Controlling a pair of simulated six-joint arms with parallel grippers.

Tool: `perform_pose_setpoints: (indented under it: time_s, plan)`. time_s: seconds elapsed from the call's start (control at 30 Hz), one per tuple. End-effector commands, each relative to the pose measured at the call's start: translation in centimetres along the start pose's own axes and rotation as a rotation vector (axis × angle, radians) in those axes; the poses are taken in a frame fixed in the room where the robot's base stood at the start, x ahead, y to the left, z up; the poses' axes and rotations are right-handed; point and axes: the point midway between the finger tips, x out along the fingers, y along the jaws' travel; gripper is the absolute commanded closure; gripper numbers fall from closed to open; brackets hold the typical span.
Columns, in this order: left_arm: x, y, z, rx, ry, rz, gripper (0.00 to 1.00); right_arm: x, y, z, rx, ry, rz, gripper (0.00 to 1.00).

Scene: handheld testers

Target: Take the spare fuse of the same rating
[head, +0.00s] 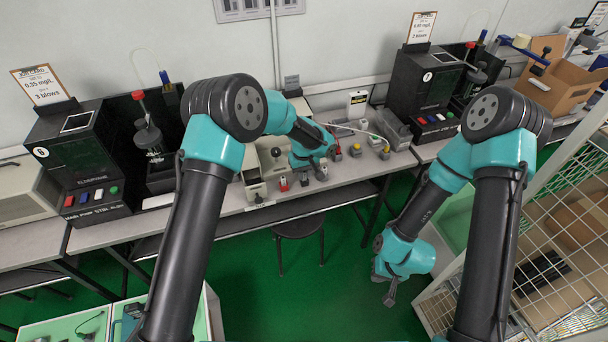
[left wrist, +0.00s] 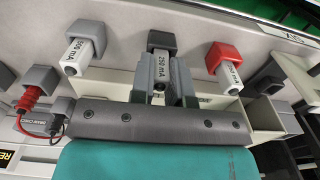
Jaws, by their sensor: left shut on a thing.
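In the left wrist view a fuse marked 250 mA (left wrist: 161,65), with a dark grey cap, is between the fingers of my left gripper (left wrist: 162,85), which is shut on it. Left of it is a fuse with a grey cap (left wrist: 85,42), its label apparently 500 mA. Right of it is a red-capped fuse (left wrist: 226,62) whose number is hard to read. In the head view my left gripper (head: 321,173) is at the bench's front edge, beside the red-capped piece (head: 284,184). My right gripper (head: 391,292) hangs low over the green floor; its opening is unclear.
Several small capped pieces, some yellow (head: 355,149), stand on the bench to the right. A black tester (head: 75,165) stands at left and another (head: 425,90) at right. A stool (head: 299,225) is under the bench. A wire cage (head: 545,265) flanks my right arm.

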Motion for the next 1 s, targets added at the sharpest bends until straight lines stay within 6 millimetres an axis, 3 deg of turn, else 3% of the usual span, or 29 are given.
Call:
perform_pose_setpoints:
  time_s: [0.27, 0.47, 1.0]
  plan:
    - [-3.1, 0.1, 0.0, 0.001, 0.002, 0.002, 1.0, 0.0, 0.0, 0.0, 0.0, 0.0, 0.0, 1.0]
    - [-3.3, -0.8, 2.2, 0.002, 0.0, -0.001, 1.0, 0.0, 0.0, 0.0, 0.0, 0.0, 0.0, 1.0]
    - [-4.3, -4.1, 12.6, 0.003, -0.001, -0.001, 1.0, 0.0, 0.0, 0.0, 0.0, 0.0, 0.0, 1.0]
